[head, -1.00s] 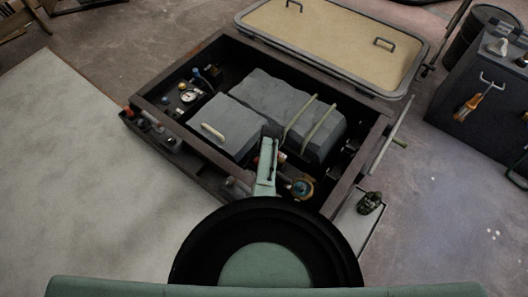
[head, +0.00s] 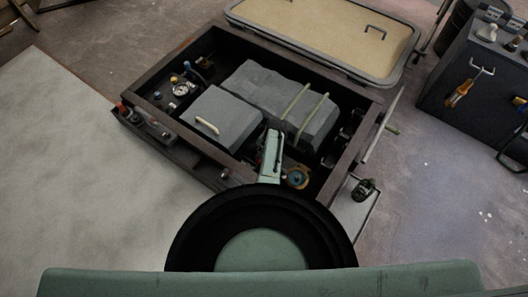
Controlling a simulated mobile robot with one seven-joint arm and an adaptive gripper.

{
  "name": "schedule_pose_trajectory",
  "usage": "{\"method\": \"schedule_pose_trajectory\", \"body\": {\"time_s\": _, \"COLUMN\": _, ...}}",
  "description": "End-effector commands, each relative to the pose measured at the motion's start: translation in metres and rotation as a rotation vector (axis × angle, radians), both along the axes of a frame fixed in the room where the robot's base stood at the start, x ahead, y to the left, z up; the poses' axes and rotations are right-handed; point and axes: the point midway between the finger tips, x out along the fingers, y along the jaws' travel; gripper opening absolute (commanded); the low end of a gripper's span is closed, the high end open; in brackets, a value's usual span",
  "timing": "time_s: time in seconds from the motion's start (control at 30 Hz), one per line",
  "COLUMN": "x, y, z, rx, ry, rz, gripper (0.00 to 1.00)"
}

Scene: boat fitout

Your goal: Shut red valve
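In the head view a small red knob or handle (head: 122,107) stands at the left corner of the open dark box (head: 352,150), on its outer ledge. It is too small to tell whether it is the red valve or how it is turned. A round teal and orange fitting (head: 296,178) sits low in the box's near right part. My green arm link reaches over the box's near side, just left of that fitting, well apart from the red knob. I cannot make out my gripper's fingers, which seem hidden by the arm.
A grey case (head: 221,118) with a pale handle and a strapped grey block (head: 262,90) fill the box's middle. A round gauge (head: 181,90) sits at its left. A tan hatch lid (head: 320,28) lies behind. A dark cabinet (head: 475,85) stands right. The left floor panel (head: 60,170) is clear.

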Motion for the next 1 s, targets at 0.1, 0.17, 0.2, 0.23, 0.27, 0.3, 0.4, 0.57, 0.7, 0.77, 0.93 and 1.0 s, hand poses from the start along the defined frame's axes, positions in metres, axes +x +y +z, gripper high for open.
{"method": "schedule_pose_trajectory", "body": {"time_s": 0.1, "x": -0.0008, "y": -0.0005, "z": -0.0004, "rx": -0.001, "ry": 0.002, "rz": 0.006, "gripper": 0.00}}
{"method": "schedule_pose_trajectory", "body": {"time_s": 0.17, "x": -0.0009, "y": -0.0005, "z": -0.0004, "rx": -0.002, "ry": 0.002, "rz": 0.006, "gripper": 0.00}}
{"method": "schedule_pose_trajectory", "body": {"time_s": 0.2, "x": -0.0009, "y": -0.0005, "z": -0.0004, "rx": -0.002, "ry": 0.002, "rz": 0.006, "gripper": 0.00}}
{"method": "schedule_pose_trajectory", "body": {"time_s": 0.23, "x": -0.0009, "y": -0.0005, "z": -0.0004, "rx": -0.002, "ry": 0.002, "rz": 0.006, "gripper": 0.00}}
{"method": "schedule_pose_trajectory", "body": {"time_s": 0.27, "x": -0.0009, "y": -0.0006, "z": -0.0004, "rx": -0.002, "ry": 0.002, "rz": 0.006, "gripper": 0.00}}
{"method": "schedule_pose_trajectory", "body": {"time_s": 0.3, "x": -0.0009, "y": -0.0006, "z": -0.0004, "rx": -0.002, "ry": 0.002, "rz": 0.006, "gripper": 0.00}}
{"method": "schedule_pose_trajectory", "body": {"time_s": 0.4, "x": -0.0010, "y": -0.0007, "z": -0.0004, "rx": -0.002, "ry": 0.003, "rz": 0.005, "gripper": 0.22}}
{"method": "schedule_pose_trajectory", "body": {"time_s": 0.57, "x": -0.0008, "y": -0.0006, "z": -0.0003, "rx": -0.002, "ry": 0.001, "rz": 0.004, "gripper": 0.32}}
{"method": "schedule_pose_trajectory", "body": {"time_s": 0.7, "x": -0.0005, "y": -0.0006, "z": -0.0003, "rx": -0.001, "ry": 0.001, "rz": 0.003, "gripper": 0.38}}
{"method": "schedule_pose_trajectory", "body": {"time_s": 0.77, "x": -0.0005, "y": -0.0005, "z": -0.0002, "rx": -0.001, "ry": 0.001, "rz": 0.003, "gripper": 0.38}}
{"method": "schedule_pose_trajectory", "body": {"time_s": 0.93, "x": -0.0002, "y": -0.0004, "z": 0.0003, "rx": -0.001, "ry": 0.000, "rz": 0.003, "gripper": 0.38}}
{"method": "schedule_pose_trajectory", "body": {"time_s": 1.0, "x": -0.0002, "y": -0.0005, "z": 0.0025, "rx": -0.001, "ry": 0.000, "rz": 0.003, "gripper": 0.38}}
